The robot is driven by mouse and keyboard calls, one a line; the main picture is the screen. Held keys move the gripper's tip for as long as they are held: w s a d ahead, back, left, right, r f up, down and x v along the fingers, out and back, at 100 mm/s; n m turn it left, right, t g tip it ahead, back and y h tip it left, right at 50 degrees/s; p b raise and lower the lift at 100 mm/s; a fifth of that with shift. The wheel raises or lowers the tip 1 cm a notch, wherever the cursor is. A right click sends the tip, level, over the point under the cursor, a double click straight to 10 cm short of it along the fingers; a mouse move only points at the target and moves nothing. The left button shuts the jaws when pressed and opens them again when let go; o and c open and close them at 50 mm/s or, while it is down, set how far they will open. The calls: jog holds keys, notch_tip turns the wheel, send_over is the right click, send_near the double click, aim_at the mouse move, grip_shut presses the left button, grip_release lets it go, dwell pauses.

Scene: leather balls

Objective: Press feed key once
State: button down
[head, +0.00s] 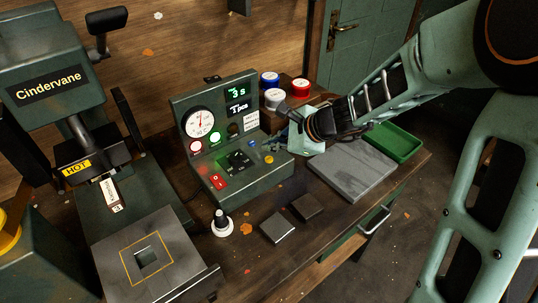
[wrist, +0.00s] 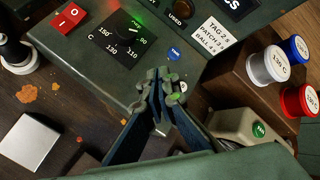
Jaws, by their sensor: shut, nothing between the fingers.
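The green control console (head: 190,104) stands on the bench with a gauge, lit displays, a red switch (head: 217,181) and a round dial (head: 238,161). A small blue button (head: 252,144) and a yellow one (head: 269,159) sit at its right; the blue one also shows in the wrist view (wrist: 174,54). A round green button (wrist: 259,130) is on a pale box right of the console. I cannot read which is the feed key. My gripper (wrist: 164,84) is shut and empty, its tips over the console's right part, hiding some of it. Contact cannot be told.
A grey slab (head: 352,172) and green tray (head: 395,143) lie right. The Cindervane press (head: 45,85), marked HOT, is left.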

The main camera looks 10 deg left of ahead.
aim_at(271, 160)
notch_tip(271, 160, up, 3)
jog(key=shift+r+p, duration=0.15)
jog(key=shift+p, duration=0.85)
